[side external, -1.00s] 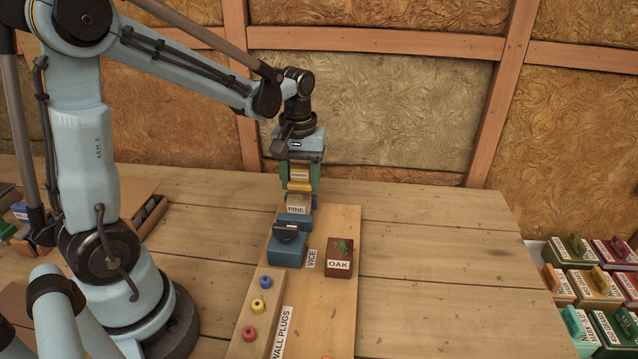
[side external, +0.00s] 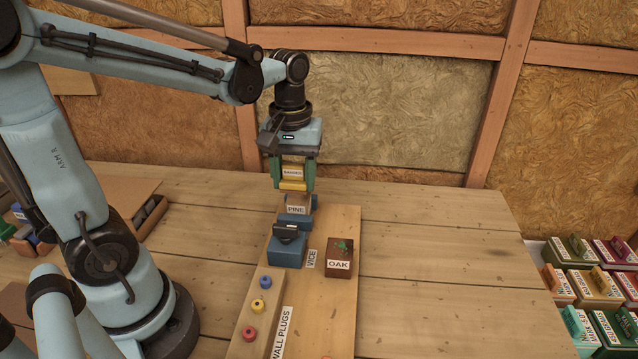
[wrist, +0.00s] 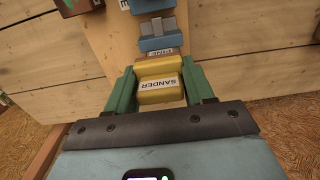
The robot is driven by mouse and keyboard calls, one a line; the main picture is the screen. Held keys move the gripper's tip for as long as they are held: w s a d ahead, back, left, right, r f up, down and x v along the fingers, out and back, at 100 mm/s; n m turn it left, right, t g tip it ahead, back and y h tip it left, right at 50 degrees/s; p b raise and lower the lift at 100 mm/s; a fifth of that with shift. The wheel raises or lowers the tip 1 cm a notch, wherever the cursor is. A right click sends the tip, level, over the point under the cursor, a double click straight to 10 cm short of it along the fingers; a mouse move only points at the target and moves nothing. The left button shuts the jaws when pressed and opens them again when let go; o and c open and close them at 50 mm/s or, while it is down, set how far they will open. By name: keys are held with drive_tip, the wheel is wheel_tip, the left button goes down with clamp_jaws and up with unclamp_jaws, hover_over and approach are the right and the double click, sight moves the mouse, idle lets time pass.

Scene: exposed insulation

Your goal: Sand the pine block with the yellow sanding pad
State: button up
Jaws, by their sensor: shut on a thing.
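My gripper (side external: 293,180) has its green fingers shut on the yellow sanding pad (side external: 292,173), labelled SANDER. The pad also shows between the fingers in the wrist view (wrist: 160,84). The pine block (side external: 297,209), labelled PINE, sits in the blue vice (side external: 287,247) on the wooden board. The pad is above and just behind the pine block in the side view. Whether its underside touches the block I cannot tell. In the wrist view the pad and fingers hide part of the pine block (wrist: 165,52).
A dark red-brown block labelled OAK (side external: 339,258) stands on the board (side external: 330,300) right of the vice. A wall plugs strip (side external: 262,310) with coloured plugs lies at the front left. Labelled boxes (side external: 595,290) stand at the far right. The right of the bench is clear.

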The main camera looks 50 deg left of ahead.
sight(293, 164)
drive_tip(key=shift+r, duration=1.95)
